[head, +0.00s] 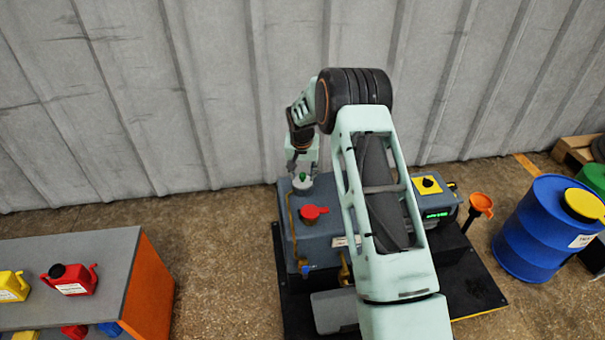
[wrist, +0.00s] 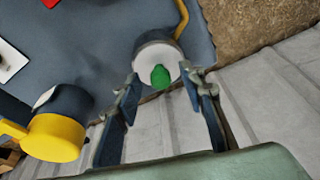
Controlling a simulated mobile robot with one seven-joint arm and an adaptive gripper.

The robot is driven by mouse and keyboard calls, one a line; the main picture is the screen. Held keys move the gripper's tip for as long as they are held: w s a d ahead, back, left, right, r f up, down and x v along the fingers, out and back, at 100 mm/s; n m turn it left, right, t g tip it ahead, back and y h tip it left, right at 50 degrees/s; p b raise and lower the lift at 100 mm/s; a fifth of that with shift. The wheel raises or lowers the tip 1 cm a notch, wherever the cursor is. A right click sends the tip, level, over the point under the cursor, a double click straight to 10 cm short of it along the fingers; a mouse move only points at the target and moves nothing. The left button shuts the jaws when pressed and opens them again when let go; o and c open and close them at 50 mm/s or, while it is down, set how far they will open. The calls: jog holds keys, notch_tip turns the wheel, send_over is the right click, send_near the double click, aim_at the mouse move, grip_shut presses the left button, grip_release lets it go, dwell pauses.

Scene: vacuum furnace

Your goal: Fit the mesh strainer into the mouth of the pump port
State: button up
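A pale round piece with a green knob (head: 303,178) sits on top of a grey cylindrical stub at the back left of the pump unit (head: 318,238). In the wrist view the green knob (wrist: 160,77) stands up from the pale disc (wrist: 156,60). I cannot make out any mesh, nor tell whether this piece is the strainer or part of the port. My gripper (head: 301,163) is just above it, pointing down. In the wrist view my gripper (wrist: 162,76) is open, its fingers on either side of the green knob, with visible gaps.
A red-handled part (head: 313,213) and brass pipes stand on the unit near the stub. A yellow-capped dark cylinder (wrist: 55,135) is left in the wrist view. A corrugated wall (head: 150,100) is close behind. A blue drum (head: 540,230) stands right; a bench (head: 85,255) stands left.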

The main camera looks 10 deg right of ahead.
jog(key=v, duration=1.1)
jog(key=shift+r, duration=0.4)
jog(key=shift+s, duration=0.1)
